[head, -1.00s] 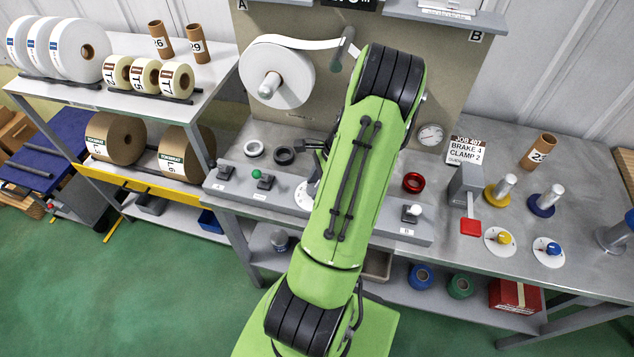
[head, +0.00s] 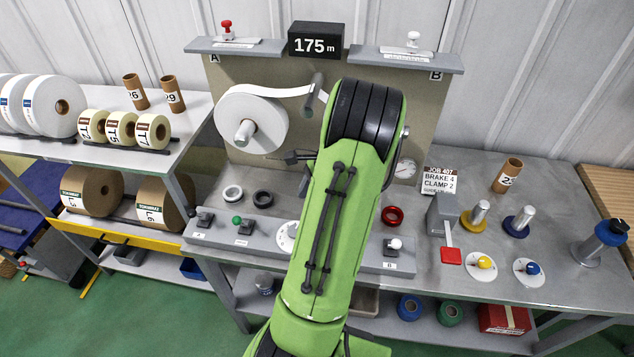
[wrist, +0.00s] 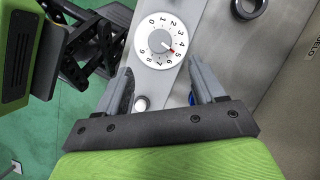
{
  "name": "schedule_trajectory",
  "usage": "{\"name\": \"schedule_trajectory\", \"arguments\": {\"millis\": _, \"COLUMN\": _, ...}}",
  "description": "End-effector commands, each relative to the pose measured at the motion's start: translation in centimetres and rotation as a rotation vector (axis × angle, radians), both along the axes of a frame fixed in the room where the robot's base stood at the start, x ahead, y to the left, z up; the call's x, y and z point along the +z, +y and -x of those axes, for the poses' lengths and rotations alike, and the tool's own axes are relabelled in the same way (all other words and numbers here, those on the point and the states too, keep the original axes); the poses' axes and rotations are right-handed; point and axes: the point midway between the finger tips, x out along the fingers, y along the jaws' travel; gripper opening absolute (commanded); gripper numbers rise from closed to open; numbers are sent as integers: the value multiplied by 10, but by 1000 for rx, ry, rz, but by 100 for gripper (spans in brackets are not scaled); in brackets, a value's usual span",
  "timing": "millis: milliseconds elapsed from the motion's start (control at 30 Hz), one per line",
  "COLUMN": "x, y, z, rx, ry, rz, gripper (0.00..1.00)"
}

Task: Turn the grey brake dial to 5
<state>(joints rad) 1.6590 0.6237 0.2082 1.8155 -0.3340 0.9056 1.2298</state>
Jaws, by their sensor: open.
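A round white dial plate (wrist: 146,44) with a ring of numbers is in the wrist view. In the head view the white dial plate (head: 284,238) shows on the console, partly hidden by my green arm. My gripper (wrist: 160,68) is open, its two fingers apart, with the dial just beyond the tips in the wrist view. Nothing is held. In the head view the fingers are mostly hidden behind my arm.
A job card (head: 440,183) reads brake 4, clamp 2. A red-ended lever (head: 451,255) and two small dials stand right.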

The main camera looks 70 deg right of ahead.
Motion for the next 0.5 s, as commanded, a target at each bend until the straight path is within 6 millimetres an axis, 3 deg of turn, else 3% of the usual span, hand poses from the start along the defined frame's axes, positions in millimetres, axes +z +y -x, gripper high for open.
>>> {"name": "schedule_trajectory", "arguments": {"millis": 33, "x": 17, "y": -4, "z": 5, "rx": -2, "ry": 0, "rz": 6, "gripper": 69}}
{"name": "schedule_trajectory", "arguments": {"millis": 200, "x": 48, "y": -13, "z": 15, "rx": -2, "ry": -1, "rz": 2, "gripper": 69}}
{"name": "schedule_trajectory", "arguments": {"millis": 500, "x": 57, "y": -14, "z": 18, "rx": 1, "ry": 0, "rz": -1, "gripper": 69}}
